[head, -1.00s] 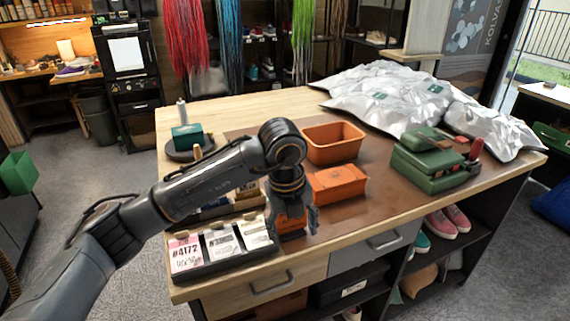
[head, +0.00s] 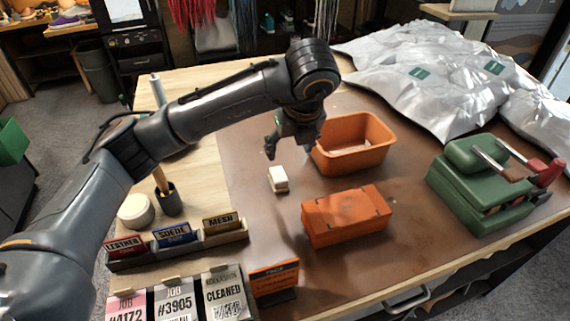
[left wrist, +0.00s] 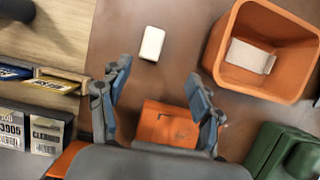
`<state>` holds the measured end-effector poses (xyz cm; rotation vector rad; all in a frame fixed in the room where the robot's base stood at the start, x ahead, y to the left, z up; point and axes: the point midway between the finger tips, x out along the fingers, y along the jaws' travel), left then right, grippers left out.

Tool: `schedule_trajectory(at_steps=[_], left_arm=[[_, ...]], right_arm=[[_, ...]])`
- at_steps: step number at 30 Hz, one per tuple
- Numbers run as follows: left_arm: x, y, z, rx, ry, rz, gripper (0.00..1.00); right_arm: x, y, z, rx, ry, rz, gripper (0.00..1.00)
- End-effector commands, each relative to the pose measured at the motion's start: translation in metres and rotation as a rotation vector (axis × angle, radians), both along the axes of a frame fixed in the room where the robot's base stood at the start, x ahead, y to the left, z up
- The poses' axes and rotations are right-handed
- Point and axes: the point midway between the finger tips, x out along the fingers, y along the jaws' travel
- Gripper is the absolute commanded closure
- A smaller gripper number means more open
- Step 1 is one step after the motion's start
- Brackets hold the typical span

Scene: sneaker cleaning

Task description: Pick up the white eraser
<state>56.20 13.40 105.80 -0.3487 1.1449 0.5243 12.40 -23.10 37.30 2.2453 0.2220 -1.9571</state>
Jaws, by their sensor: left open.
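The white eraser (head: 278,179) lies on the brown mat (head: 245,172), just left of the orange bin in the head view. It also shows in the left wrist view (left wrist: 152,43), beyond the fingertips and apart from them. My left gripper (head: 289,148) is above the mat, close behind the eraser in the head view. In the left wrist view the left gripper's fingers (left wrist: 158,76) are spread with nothing between them. My right gripper is in neither view.
An open orange bin (head: 350,143) holds a pale flat piece. An orange box (head: 346,216) stands in front of it. A green case (head: 480,186) is at the right, silvery bags (head: 420,70) behind. Labelled cards (head: 170,238) and a brush cup (head: 169,199) stand left.

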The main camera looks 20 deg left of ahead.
Motion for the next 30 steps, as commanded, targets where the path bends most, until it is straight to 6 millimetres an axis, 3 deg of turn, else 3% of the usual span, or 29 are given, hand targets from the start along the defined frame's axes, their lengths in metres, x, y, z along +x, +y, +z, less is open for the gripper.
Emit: schedule_trajectory(at_steps=[6,10,14,21,30], left_arm=[[0.011,0.009,-0.038,0.0,0.009,0.003,0.36],[0.019,0.015,-0.059,0.0,0.007,0.003,0.36],[0.023,0.018,-0.072,0.001,0.005,0.002,0.36],[0.029,0.028,-0.089,0.002,0.006,0.003,0.36],[0.039,0.038,-0.122,0.0,0.004,0.0,0.36]], right_arm=[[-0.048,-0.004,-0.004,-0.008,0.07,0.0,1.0],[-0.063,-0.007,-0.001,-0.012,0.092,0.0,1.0],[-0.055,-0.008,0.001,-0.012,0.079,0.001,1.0],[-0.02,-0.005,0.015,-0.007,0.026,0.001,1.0],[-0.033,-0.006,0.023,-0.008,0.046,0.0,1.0]])
